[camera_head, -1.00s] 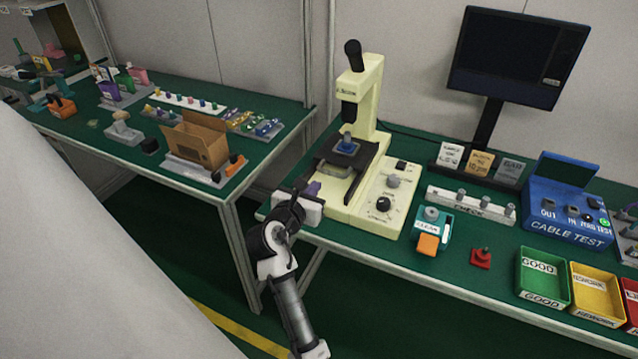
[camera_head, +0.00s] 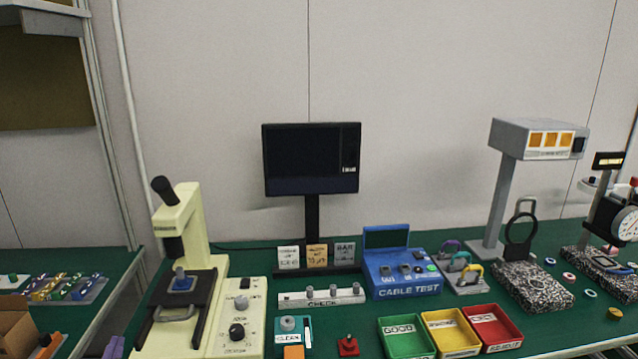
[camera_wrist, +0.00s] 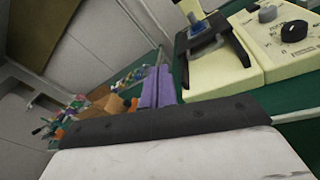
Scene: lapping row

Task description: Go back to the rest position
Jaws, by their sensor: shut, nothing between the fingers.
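My gripper (camera_wrist: 157,88) shows in the wrist view as two purple fingers lying side by side, shut with nothing between them. In the head view only the purple fingertips of my gripper (camera_head: 114,347) show, at the bottom edge left of the cream machine; the rest of my arm is out of that picture. The cream machine (camera_head: 240,315), with a black stage and a blue piece on it, stands just right of the fingers. It also shows at the upper right of the wrist view (camera_wrist: 225,80). The fingers appear apart from it.
The green bench carries a monitor (camera_head: 311,160), a blue cable tester (camera_head: 404,275), a check rail (camera_head: 322,297) and green (camera_head: 408,345), yellow (camera_head: 452,333) and red (camera_head: 496,328) trays. A cardboard box (camera_head: 14,325) stands on the left bench. A gap separates the benches.

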